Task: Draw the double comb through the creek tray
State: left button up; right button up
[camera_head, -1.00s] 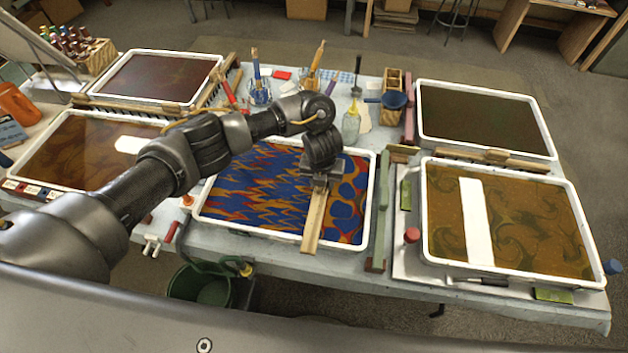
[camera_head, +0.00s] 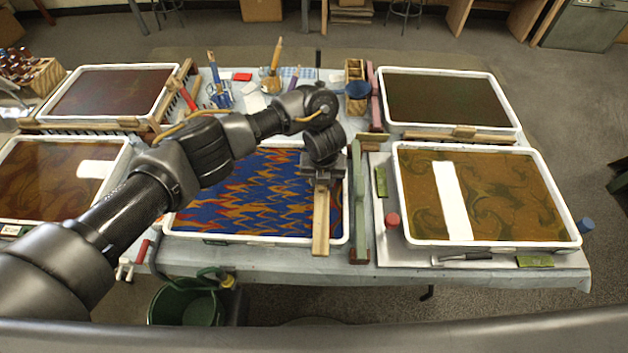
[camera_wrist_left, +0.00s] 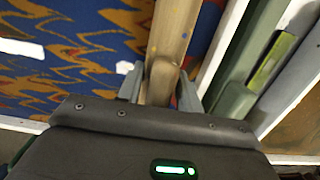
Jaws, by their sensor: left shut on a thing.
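The middle tray (camera_head: 259,239) has a white rim and holds a blue, orange and red pattern of jagged zigzags. My left gripper (camera_head: 322,182) is over the right part of this tray, shut on the handle of the wooden comb (camera_head: 321,225). The comb's long bar lies front to back near the tray's right wall, its near end over the front rim. In the left wrist view the fingers (camera_wrist_left: 160,86) clasp the comb's handle, with the bar (camera_wrist_left: 174,30) beyond. The comb's teeth are hidden. My right gripper is out of view.
A green rail (camera_head: 357,215) stands just right of the middle tray. Beyond it is a brown tray (camera_head: 572,235) with a white strip, beside a red knob (camera_head: 392,219). Jars and brushes (camera_head: 275,75) stand behind the middle tray. Other trays stand left and back.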

pick_arm(q)
jog(key=shift+s+d+f+b, duration=0.15)
jog(key=shift+d+b, duration=0.2)
jog(key=shift+d, duration=0.5)
jog(key=shift+s+d+f+b, duration=0.15)
jog(key=shift+d+b, duration=0.2)
jog(key=shift+d, duration=0.45)
jog(key=shift+d+r+p, duration=0.15)
jog(key=shift+r+p, duration=0.5)
jog(key=shift+r, duration=0.1)
jog(key=shift+w+d+r+p, duration=0.25)
jog(key=shift+w+r+p, duration=0.1)
jog(key=shift+r+p, duration=0.3)
jog(key=shift+s+d+r, duration=0.1)
jog(key=shift+r, duration=0.3)
jog(key=shift+s+r+p, duration=0.1)
jog(key=shift+r+p, duration=0.25)
jog(key=shift+p, duration=0.15)
jog(key=shift+a+r+p, duration=0.3)
jog(key=shift+r+p, duration=0.1)
jog(key=shift+w+r, duration=0.1)
jog(key=shift+w, duration=0.1)
jog(key=shift+s+r, duration=0.1)
